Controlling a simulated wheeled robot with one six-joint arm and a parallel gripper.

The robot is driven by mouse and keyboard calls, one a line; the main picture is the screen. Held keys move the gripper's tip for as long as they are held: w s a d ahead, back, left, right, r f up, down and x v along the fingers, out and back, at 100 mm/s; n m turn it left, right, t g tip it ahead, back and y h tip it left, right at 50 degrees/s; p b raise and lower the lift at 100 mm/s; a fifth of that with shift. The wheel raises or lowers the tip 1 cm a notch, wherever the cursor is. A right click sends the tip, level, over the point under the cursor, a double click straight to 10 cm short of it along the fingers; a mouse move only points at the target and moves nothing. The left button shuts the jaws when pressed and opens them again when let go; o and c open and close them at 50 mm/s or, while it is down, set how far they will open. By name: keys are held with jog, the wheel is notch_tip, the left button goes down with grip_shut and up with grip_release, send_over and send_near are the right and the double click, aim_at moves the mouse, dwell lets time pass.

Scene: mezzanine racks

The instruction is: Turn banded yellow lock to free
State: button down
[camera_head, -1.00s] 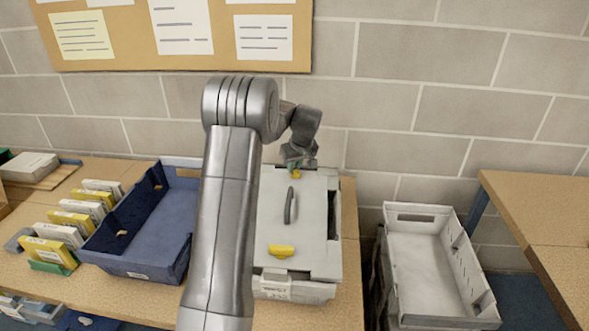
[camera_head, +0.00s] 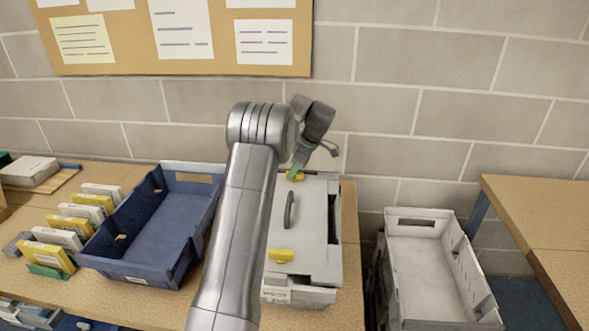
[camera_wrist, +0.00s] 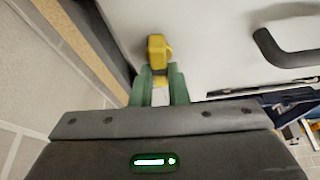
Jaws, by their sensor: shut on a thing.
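A pale grey lidded case (camera_head: 312,225) lies on the bench, with a dark handle (camera_head: 290,210) on its lid. One yellow lock (camera_head: 281,255) sits near the front edge of the lid, clear of my arm. The other yellow lock (camera_head: 298,177) is at the far edge, partly hidden by my gripper (camera_head: 294,171). In the wrist view my green fingers (camera_wrist: 159,78) are shut on this far yellow lock (camera_wrist: 157,48), which shows a darker part across it. I cannot tell a band on the near lock.
An empty blue bin (camera_head: 165,225) stands left of the case, with yellow and white boxes (camera_head: 70,222) beyond it. A brick wall (camera_head: 430,100) rises close behind. An empty white bin (camera_head: 425,275) stands to the right, below bench height.

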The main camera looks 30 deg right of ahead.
jog(key=shift+n, duration=0.6)
jog(key=shift+g, duration=0.3)
jog(key=c, duration=1.4)
grip_release()
jog(key=v, duration=1.3)
jog(key=shift+d+r, duration=0.3)
jog(key=shift+d, duration=0.05)
jog(key=shift+f, duration=0.15)
